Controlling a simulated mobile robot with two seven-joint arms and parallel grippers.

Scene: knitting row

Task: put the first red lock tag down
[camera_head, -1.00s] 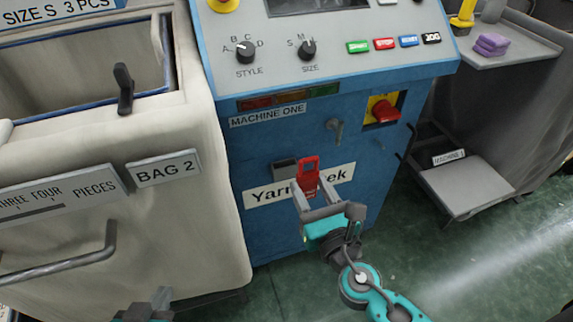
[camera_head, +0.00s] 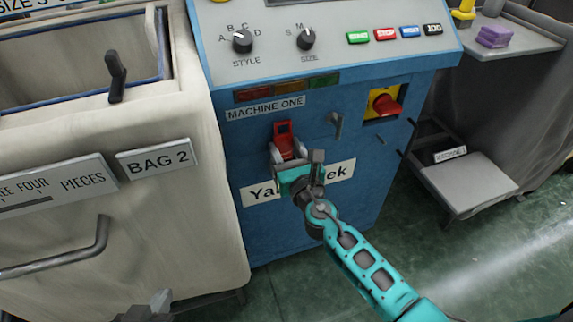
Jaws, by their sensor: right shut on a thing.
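The red lock tag (camera_head: 285,139) is held upright in front of the blue machine, below the "MACHINE ONE" label. My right gripper (camera_head: 289,155) is shut on its lower part. The dark slot or bracket seen on the machine front is hidden behind the tag and gripper, and I cannot tell whether the tag touches the machine. My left gripper (camera_head: 158,302) shows only in part at the bottom edge, in front of the cream bag; whether it is open or shut is unclear.
The blue machine (camera_head: 240,220) has a small grey handle (camera_head: 336,124) and a red switch on a yellow plate (camera_head: 386,104) right of the tag. The cream bag (camera_head: 215,240) labelled "BAG 2" stands close on the left. A grey step (camera_head: 472,183) and purple folded pieces (camera_head: 494,37) are at right.

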